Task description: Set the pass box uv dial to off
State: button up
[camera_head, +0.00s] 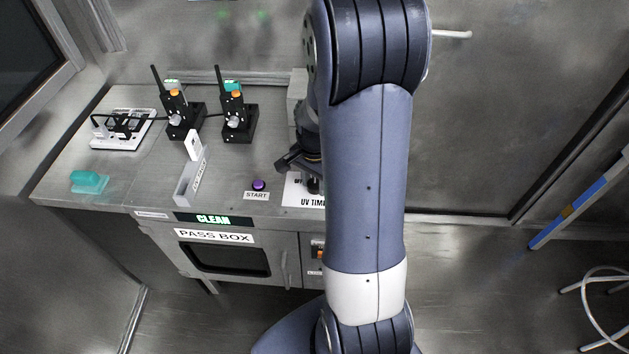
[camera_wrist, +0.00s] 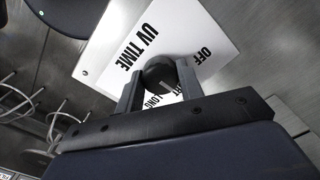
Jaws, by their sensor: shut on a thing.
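The UV dial is a dark round knob (camera_wrist: 157,70) on a white plate (camera_wrist: 110,45) lettered UV TIME, with OFF and LONG readable and another label partly covered. My gripper (camera_wrist: 158,80) is shut on the knob, one finger on each side. I cannot tell which label the knob points to. In the camera_head view my gripper (camera_head: 303,163) comes down over the plate (camera_head: 298,194) at the right of the bench top. My arm hides the plate's right part.
The PASS BOX door (camera_head: 225,258) is below, under a lit CLEAN sign (camera_head: 213,219).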

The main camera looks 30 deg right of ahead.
aim_at(315, 183)
jog(key=n, duration=0.5)
jog(key=shift+n+b, duration=0.35)
jog(key=shift+n, duration=0.05)
jog(key=n, duration=0.5)
jog(key=shift+n, duration=0.3)
jog(key=o, duration=1)
notch_tip(315, 183, up, 11)
jog(key=shift+f, duration=0.1)
dwell(0.4)
